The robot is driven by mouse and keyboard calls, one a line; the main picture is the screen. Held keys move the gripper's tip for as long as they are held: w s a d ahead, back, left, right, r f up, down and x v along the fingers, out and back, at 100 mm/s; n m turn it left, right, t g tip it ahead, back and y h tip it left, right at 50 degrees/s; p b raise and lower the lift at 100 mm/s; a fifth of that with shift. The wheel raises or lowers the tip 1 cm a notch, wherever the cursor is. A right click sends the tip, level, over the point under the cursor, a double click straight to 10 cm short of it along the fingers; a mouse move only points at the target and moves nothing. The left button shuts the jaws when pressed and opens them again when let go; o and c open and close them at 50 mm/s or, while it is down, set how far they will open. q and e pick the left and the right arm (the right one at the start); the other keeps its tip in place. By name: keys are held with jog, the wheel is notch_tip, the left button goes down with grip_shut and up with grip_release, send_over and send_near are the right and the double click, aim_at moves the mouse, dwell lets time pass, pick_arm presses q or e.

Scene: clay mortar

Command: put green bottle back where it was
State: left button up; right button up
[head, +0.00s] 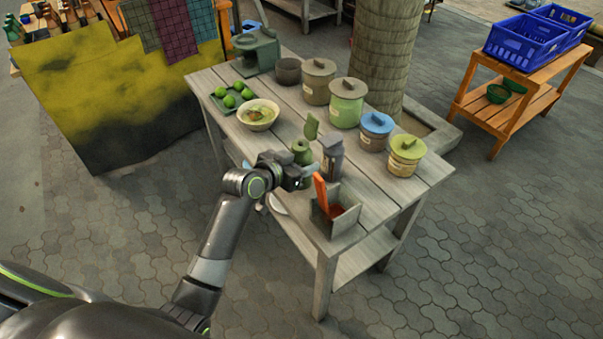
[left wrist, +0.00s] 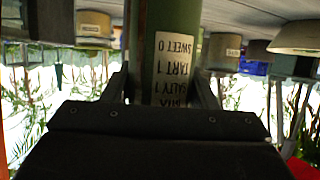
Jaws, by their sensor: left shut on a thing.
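The green bottle (head: 301,151) is at the near edge of the wooden table (head: 373,190), partly hidden behind my left gripper (head: 303,174). In the left wrist view my left gripper (left wrist: 163,90) is shut on the green bottle (left wrist: 178,20), with one finger on each side. Its white label reads upside down there, with words such as SWEET and TART. The bottle looks about upright in the head view. I cannot tell whether its base touches the table. My right gripper is not in view.
An open box (head: 336,216) with an orange handle is at the table's near right corner. A bowl (head: 258,114), a tray of limes (head: 226,104) and several lidded jars (head: 347,104) stand farther back.

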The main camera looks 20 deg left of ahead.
pick_arm(q)
jog(key=shift+f, duration=1.7)
jog(key=shift+d, duration=0.1)
jog(key=shift+f, duration=0.2)
jog(key=o, duration=1)
jog(key=shift+s, duration=0.1)
jog(key=shift+r, duration=0.1)
jog(key=shift+s+r, duration=0.1)
jog(key=shift+s, duration=0.05)
jog(key=v, duration=1.1)
jog(key=shift+s+a+r, duration=0.1)
jog(key=shift+s+a, duration=0.15)
